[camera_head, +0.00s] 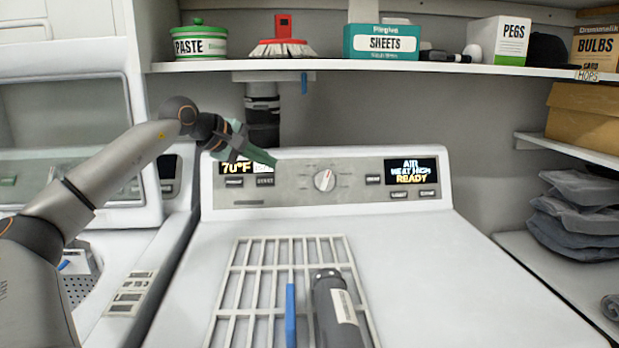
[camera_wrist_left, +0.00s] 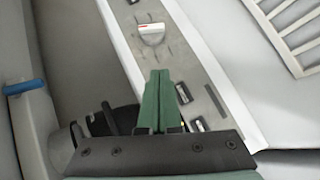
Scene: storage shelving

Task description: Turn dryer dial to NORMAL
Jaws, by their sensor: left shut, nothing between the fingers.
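The dryer (camera_head: 440,262) stands in the middle of the head view with its control panel along the back. The dial (camera_head: 325,180) is round and white with a red mark, in the panel's middle; it also shows in the left wrist view (camera_wrist_left: 151,32). My left gripper (camera_head: 272,160) has green fingers and is shut and empty. It is in front of the panel's left part, left of the dial and apart from it. In the left wrist view the fingertips (camera_wrist_left: 160,74) point toward the dial. The dial's printed labels are too small to read. My right gripper is not in view.
A drying rack (camera_head: 240,285) lies on the dryer top with a dark cylinder (camera_head: 335,312) and a blue bar on it. A shelf (camera_head: 360,67) with boxes runs above the panel. A washer stands at left. The dryer top's right side is clear.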

